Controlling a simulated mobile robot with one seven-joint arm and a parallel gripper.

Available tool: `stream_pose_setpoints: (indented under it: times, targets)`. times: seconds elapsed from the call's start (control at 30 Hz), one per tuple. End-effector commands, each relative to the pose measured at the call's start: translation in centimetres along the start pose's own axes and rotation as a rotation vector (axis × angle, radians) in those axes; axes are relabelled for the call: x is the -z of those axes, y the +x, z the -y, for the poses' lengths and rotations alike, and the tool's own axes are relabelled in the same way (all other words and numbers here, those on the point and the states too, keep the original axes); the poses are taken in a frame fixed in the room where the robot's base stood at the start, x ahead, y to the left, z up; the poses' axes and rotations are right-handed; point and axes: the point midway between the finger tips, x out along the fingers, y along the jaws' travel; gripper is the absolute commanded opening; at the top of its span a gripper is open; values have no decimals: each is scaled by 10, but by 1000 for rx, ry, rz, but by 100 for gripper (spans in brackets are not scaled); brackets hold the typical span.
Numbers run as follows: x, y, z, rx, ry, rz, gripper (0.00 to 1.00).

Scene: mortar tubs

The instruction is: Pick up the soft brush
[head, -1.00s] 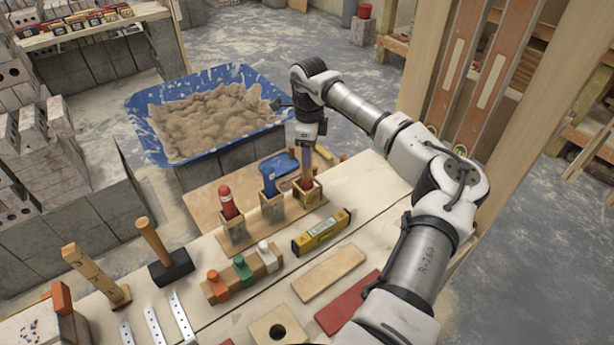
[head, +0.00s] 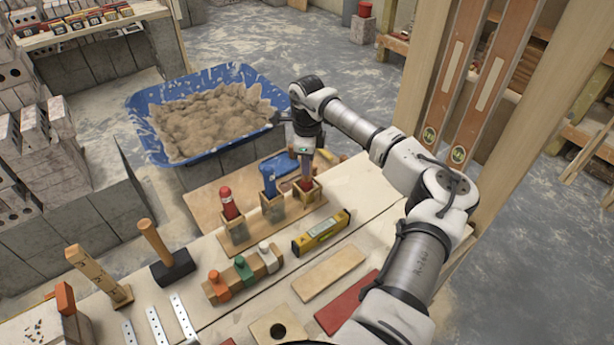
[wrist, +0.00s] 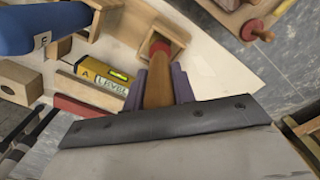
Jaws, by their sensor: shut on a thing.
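The soft brush shows in the wrist view with a wide pale head (wrist: 180,155), a dark riveted band (wrist: 160,124) and a brown wooden handle with a red end. My gripper (wrist: 161,80) has its purple fingers shut on the handle. The handle points down into a square wooden holder (wrist: 172,30), its red end at the holder's mouth. How deep it sits is unclear. In the head view my gripper (head: 306,160) is just above the rightmost holder (head: 311,198), and my wrist hides most of the brush.
Holders with a red tool (head: 229,203) and a blue tool (head: 269,180) stand just left. A yellow level (head: 321,232) lies in front. Colored-knob block, mallet (head: 165,258) and boards cover the bench. A blue mortar tub (head: 160,150) is behind.

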Motion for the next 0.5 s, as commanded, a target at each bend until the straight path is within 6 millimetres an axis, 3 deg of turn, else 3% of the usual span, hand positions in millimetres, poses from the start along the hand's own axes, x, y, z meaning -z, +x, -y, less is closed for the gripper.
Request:
stream_pose_setpoints:
  times: [0.27, 0.5]
  targets:
    - [0, -8, 0, 2, 0, 0, 3]
    - [0, -42, 1, 5, 0, -1, 3]
